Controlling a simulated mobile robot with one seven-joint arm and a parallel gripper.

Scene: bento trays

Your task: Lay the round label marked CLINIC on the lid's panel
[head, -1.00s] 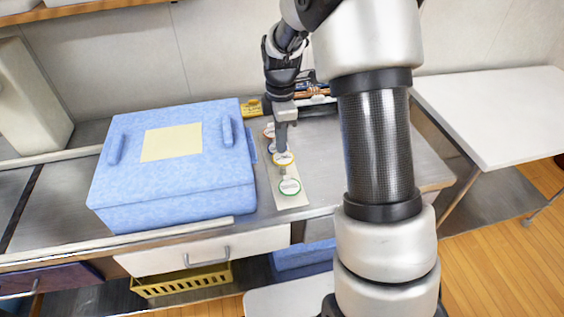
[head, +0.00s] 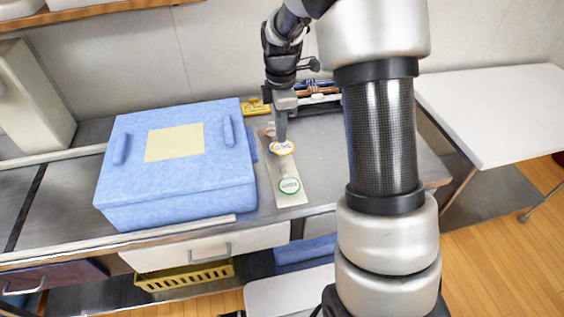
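The round white label with a yellow rim (head: 282,148) is at the tip of my gripper (head: 282,137), pinched at its far edge and seemingly raised over the pale strip (head: 292,199). Its small lettering looks like CLINIC but is blurred. My fingers look closed on it. The blue speckled box lid (head: 150,185) stands to the left, with a pale yellow square panel (head: 174,142) bare on its top. Another white label with a green rim (head: 289,185) lies on the near end of the strip. A reddish label (head: 270,130) is partly hidden behind my gripper.
Two raised blue handles flank the panel, the left one (head: 120,148) and the right one (head: 228,130). A yellow item (head: 256,107) and several dark items (head: 318,92) lie at the back. A white table (head: 500,110) stands at right.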

